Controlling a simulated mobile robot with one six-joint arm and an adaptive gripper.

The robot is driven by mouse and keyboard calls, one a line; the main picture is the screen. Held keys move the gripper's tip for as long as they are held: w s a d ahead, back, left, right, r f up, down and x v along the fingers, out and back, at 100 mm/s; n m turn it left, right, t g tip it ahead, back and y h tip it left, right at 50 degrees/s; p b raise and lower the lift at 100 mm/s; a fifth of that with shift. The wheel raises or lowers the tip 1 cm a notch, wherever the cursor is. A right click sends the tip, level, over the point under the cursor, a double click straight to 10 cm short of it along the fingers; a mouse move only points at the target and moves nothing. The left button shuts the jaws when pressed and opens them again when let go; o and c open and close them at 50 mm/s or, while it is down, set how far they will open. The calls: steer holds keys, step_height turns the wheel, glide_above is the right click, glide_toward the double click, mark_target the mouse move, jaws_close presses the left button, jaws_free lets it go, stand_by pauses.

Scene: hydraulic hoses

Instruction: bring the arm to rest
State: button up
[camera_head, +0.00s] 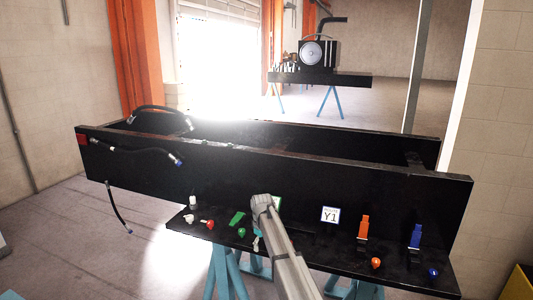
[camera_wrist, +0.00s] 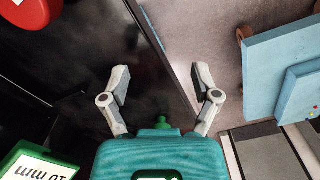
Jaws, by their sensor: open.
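My gripper (camera_wrist: 160,82) is open in the wrist view, its two grey fingers spread with nothing held at the tips. A small green knob-like piece (camera_wrist: 162,122) shows between the finger bases, against the teal body; I cannot tell whether it is a separate thing. In the head view my grey arm (camera_head: 285,250) rises from the bottom centre to the front of the black frame (camera_head: 300,175). The arm covers part of a green-edged sign (camera_head: 279,202). In the wrist view a black surface lies left of the fingers and pale floor lies right.
The black ledge (camera_head: 313,250) carries coloured caps, an orange holder (camera_head: 363,228), a blue holder (camera_head: 415,236) and a Y1 sign (camera_head: 330,215). Black hoses (camera_head: 140,152) hang at the left. The wrist view shows a green-framed sign (camera_wrist: 40,162), a red round part (camera_wrist: 27,12) and a blue panel (camera_wrist: 285,65).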

steer(key=s+d+m, duration=0.3)
steer(key=s+d, duration=0.3)
steer(key=s, duration=0.5)
steer(key=s+d+m, duration=0.3)
steer(key=s+d, duration=0.3)
steer(key=s, duration=0.5)
steer(key=s+d+m, duration=0.3)
steer(key=s+d, duration=0.4)
steer(key=s, duration=0.4)
steer(key=shift+f, duration=0.25)
steer(key=shift+d, duration=0.1)
